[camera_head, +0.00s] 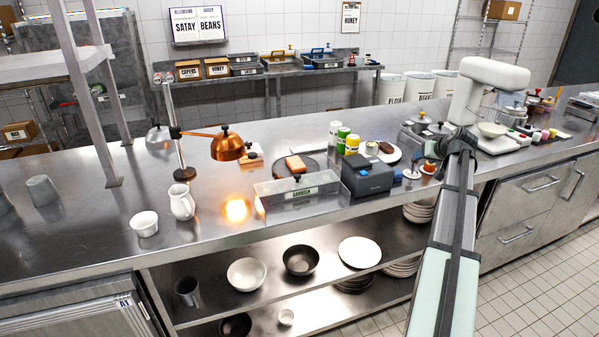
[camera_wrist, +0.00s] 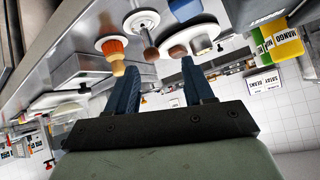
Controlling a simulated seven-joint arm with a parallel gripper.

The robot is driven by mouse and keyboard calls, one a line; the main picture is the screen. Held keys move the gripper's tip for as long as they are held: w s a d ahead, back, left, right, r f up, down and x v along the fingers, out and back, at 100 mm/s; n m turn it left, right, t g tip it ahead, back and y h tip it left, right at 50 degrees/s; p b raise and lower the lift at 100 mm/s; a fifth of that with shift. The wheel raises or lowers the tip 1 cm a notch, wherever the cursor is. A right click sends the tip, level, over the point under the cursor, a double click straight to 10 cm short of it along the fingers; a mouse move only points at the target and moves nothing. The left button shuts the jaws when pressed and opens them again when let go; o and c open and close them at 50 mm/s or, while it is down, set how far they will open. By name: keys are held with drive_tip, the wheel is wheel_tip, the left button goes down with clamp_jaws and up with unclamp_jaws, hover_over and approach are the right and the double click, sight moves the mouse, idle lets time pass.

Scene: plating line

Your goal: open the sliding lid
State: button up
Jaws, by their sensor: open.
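A low clear bin labelled like GARNISH (camera_head: 303,195) stands on the steel counter near its front edge. Its flat lid (camera_head: 275,186) carries a small dark knob (camera_head: 297,178) and looks closed; I cannot tell exactly how far it covers the bin. My gripper (camera_head: 432,160) is over the counter well to the right of the bin, apart from it. In the wrist view my gripper (camera_wrist: 162,68) shows two blue fingers spread apart with nothing between them. I cannot make out the lid for certain in the wrist view.
A grey box-shaped device (camera_head: 367,177) stands between the bin and my gripper. A copper heat lamp (camera_head: 228,146) hangs left of the bin, and a white jug (camera_head: 182,203) stands further left. Small round-topped tools (camera_head: 411,173) and a white mixer (camera_head: 482,90) are near my arm.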

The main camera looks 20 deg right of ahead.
drive_tip(key=w+a+r+n+y, duration=0.1)
drive_tip(key=w+a+n, duration=0.1)
drive_tip(key=a, duration=0.3)
drive_tip(key=w+a+r+n+g+y, duration=0.1)
drive_tip(key=w+a+n, duration=0.1)
drive_tip(key=a, duration=0.4)
drive_tip(key=w+a+r+n+g+y, duration=0.1)
drive_tip(key=w+a+n, duration=0.1)
drive_tip(key=a, duration=0.4)
drive_tip(key=shift+w+a+r+n, duration=0.15)
drive_tip(key=shift+w, duration=0.3)
drive_tip(key=shift+w+a+r+n, duration=0.1)
drive_tip(key=shift+w+r+n, duration=0.05)
drive_tip(key=shift+w, duration=0.3)
drive_tip(key=w+a+r+n+g+y, duration=0.15)
drive_tip(key=a+n, duration=0.25)
drive_tip(key=a, duration=0.6)
drive_tip(key=a+r+n+g+y, duration=0.1)
drive_tip(key=a+r+n+g, duration=0.2)
drive_tip(key=a, duration=0.7)
approach(298, 175)
drive_tip(key=x, duration=0.8)
drive_tip(key=shift+a, duration=0.1)
drive_tip(key=shift+c, duration=0.5)
clamp_jaws()
